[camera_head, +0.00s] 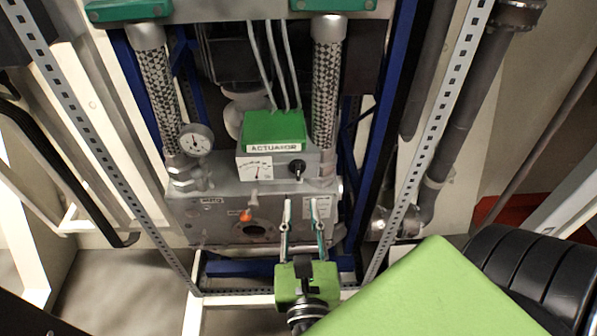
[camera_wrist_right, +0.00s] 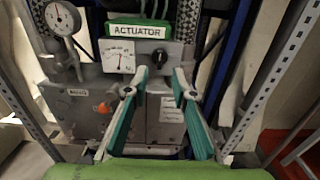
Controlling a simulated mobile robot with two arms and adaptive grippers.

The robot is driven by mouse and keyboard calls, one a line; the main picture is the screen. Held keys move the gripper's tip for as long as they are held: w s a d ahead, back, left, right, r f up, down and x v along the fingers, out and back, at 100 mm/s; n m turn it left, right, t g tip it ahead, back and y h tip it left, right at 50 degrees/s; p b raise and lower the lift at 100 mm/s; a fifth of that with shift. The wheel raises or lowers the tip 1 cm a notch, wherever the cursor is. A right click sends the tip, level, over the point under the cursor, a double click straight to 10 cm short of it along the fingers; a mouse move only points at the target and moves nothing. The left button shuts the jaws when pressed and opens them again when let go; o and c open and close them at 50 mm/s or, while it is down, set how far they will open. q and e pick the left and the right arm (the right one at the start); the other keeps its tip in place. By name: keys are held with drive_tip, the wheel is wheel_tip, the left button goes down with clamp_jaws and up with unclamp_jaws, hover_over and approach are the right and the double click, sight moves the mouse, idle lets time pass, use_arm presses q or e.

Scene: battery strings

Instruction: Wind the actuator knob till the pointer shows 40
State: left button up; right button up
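The actuator (camera_head: 273,141) is a green-topped box with an "ACTUATOR" label on a grey housing. Its black round knob (camera_head: 297,167) is on the front face at the right; it also shows in the right wrist view (camera_wrist_right: 159,57). The white dial (camera_head: 255,168) with a thin pointer is left of the knob; it also shows in the right wrist view (camera_wrist_right: 118,56). Its numbers are too small to read. My right gripper (camera_head: 302,212) is open and empty. Its fingers point at the housing, just below the knob and apart from it. My left gripper is not in view.
A round pressure gauge (camera_head: 196,140) is at the left on the housing. An orange part (camera_head: 246,215) sits on the lower front. Braided hoses (camera_head: 326,85) rise behind. Perforated steel posts (camera_head: 433,135) and blue frame bars (camera_head: 385,120) flank the housing.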

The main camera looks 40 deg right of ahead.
sight(299, 171)
drive_tip(key=p+x, duration=0.2)
drive_tip(key=x, duration=0.7)
drive_tip(key=shift+w+d, duration=0.15)
drive_tip(key=shift+w, duration=0.2)
clamp_jaws()
